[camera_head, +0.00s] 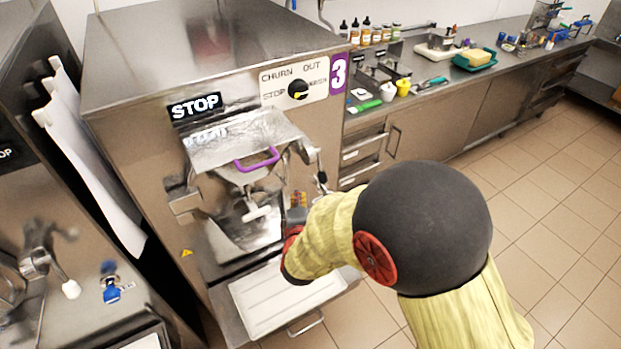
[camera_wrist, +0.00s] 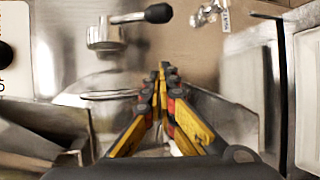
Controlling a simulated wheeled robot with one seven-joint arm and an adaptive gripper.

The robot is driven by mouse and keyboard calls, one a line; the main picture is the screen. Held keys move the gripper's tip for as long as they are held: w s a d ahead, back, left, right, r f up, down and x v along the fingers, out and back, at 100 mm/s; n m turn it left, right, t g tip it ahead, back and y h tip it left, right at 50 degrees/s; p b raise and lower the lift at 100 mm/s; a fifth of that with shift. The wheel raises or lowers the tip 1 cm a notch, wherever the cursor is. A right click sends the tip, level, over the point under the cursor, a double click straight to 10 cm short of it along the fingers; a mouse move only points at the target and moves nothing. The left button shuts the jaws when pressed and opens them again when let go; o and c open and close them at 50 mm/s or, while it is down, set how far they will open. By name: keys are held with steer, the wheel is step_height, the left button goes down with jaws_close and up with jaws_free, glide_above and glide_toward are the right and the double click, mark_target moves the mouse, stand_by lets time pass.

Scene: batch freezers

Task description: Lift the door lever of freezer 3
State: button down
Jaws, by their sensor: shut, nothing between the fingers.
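Freezer 3 (camera_head: 335,72) is a steel machine with a purple number plate. Its door lever (camera_head: 321,180) hangs at the right of the door, short and metal with a dark end. In the wrist view, the lever's black grip (camera_wrist: 158,13) sticks out from a round metal hub (camera_wrist: 105,32) near the top edge. My gripper (camera_head: 298,198) is in front of the freezer, below and left of the lever, partly hidden by my arm. In the wrist view, its yellow and black fingers (camera_wrist: 164,70) are together and empty, with a visible gap to the lever.
The steel door hopper has a purple handle (camera_head: 257,160). A white-knobbed handle (camera_head: 256,213) is below it. A white tray (camera_head: 270,302) lies under the outlet. A counter with bottles (camera_head: 367,33) runs along the right; the tiled floor there is clear.

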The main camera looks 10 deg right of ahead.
stand_by(0.4)
steer(key=shift+w, duration=0.15)
steer(key=b+x, duration=0.3)
steer(key=x, duration=0.7)
steer(key=shift+f, duration=0.15)
steer(key=s+d, duration=0.1)
steer(key=s+d+r, duration=0.1)
steer(key=d, duration=0.1)
steer(key=shift+d+r+b, duration=0.1)
steer(key=shift+d+b, duration=0.1)
steer(key=shift+b, duration=0.15)
steer(key=shift+r+n+p, duration=0.1)
steer(key=shift+n+p, duration=0.2)
steer(key=shift+p, duration=0.1)
steer(key=shift+s+g+p, duration=0.15)
steer(key=shift+g+p, duration=0.15)
steer(key=shift+p, duration=0.45)
